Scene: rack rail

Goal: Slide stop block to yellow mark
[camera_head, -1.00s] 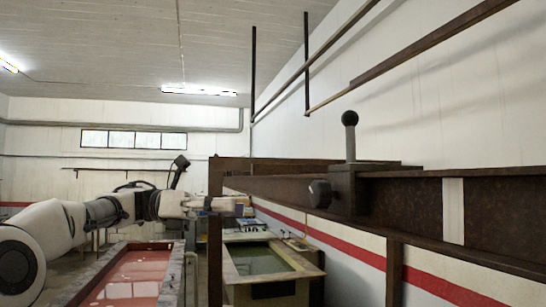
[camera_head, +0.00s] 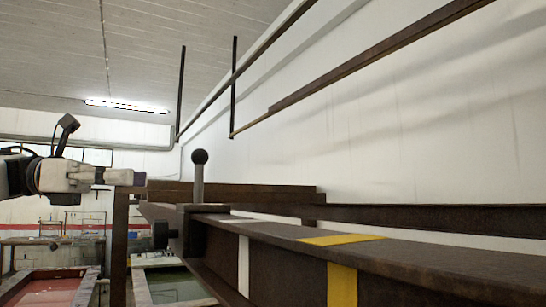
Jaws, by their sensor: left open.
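The stop block (camera_head: 194,222) is a dark metal piece on the brown steel rail (camera_head: 428,262). An upright rod with a black ball (camera_head: 199,157) rises from it, and a dark knob (camera_head: 161,235) sticks out on its left side. The yellow mark (camera_head: 343,284) is a band over the rail's top and front face, to the right of the block and apart from it. My left gripper (camera_head: 126,177) is open and empty, left of the block's rod and not touching it. My right gripper is out of view.
A white band (camera_head: 243,265) lies on the rail's face between block and yellow mark. A brown post (camera_head: 119,250) stands below my left gripper. Tanks with red (camera_head: 45,290) and green (camera_head: 172,285) liquid are at lower left. The white wall (camera_head: 430,140) is behind the rail.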

